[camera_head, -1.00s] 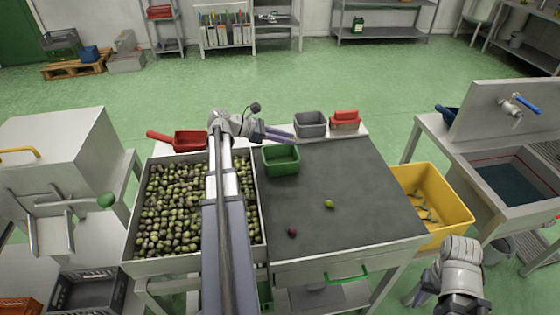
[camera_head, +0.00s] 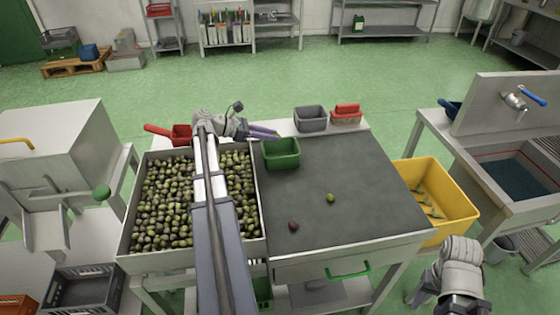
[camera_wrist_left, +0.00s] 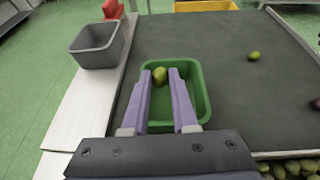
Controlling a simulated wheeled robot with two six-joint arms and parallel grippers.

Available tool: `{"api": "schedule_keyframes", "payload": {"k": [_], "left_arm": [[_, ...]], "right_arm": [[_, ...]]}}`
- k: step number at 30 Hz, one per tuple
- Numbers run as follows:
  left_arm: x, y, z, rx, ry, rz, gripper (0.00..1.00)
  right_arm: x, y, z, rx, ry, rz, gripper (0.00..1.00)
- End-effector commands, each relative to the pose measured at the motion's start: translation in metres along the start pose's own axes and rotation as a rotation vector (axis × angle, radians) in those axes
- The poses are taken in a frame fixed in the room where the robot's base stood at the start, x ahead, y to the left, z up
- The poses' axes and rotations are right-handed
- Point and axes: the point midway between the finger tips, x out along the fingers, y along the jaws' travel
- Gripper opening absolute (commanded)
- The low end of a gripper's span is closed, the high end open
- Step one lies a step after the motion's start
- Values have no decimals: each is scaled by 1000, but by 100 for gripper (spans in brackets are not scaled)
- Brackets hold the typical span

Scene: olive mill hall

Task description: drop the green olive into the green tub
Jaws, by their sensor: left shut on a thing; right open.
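My left gripper (camera_head: 278,136) is over the far side of the green tub (camera_head: 281,155). In the left wrist view its two lilac fingers (camera_wrist_left: 160,74) are shut on a yellowish-green olive (camera_wrist_left: 160,77), held at the tips above the tub (camera_wrist_left: 205,105). The head view does not show this olive clearly. Another green olive (camera_head: 330,198) lies on the dark worktop, and it also shows in the left wrist view (camera_wrist_left: 254,56). My right gripper (camera_head: 420,291) is low at the right, open, partly hidden by its wrist and far from the tub.
A dark olive (camera_head: 293,225) lies on the worktop (camera_head: 350,165). A wide tray of olives (camera_head: 122,245) stands left of it, under my left arm. A grey tub (camera_head: 311,119), a red tub (camera_head: 346,116) and a red scoop (camera_head: 181,134) are along the back. A yellow crate (camera_head: 450,200) is at the right.

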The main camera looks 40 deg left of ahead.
Motion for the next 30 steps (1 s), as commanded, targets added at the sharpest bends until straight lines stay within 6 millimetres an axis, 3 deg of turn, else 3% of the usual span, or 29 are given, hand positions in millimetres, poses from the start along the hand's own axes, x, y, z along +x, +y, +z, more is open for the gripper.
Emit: {"api": "schedule_keyframes", "payload": {"k": [1,6,15,16,25,30], "left_arm": [[5,0,-12,0,0,0,0],[10,0,-24,0,0,0,0],[10,0,-24,0,0,0,0],[10,0,-24,0,0,0,28],[10,0,-24,0,0,0,61],[10,0,-24,0,0,0,61]], "right_arm": [[12,-1,-1,0,0,0,50],[26,-2,-2,0,0,0,50],[25,-2,-2,0,0,0,50],[25,-2,-2,0,0,0,50],[25,-2,-2,0,0,0,50],[25,-2,-2,0,0,0,50]]}}
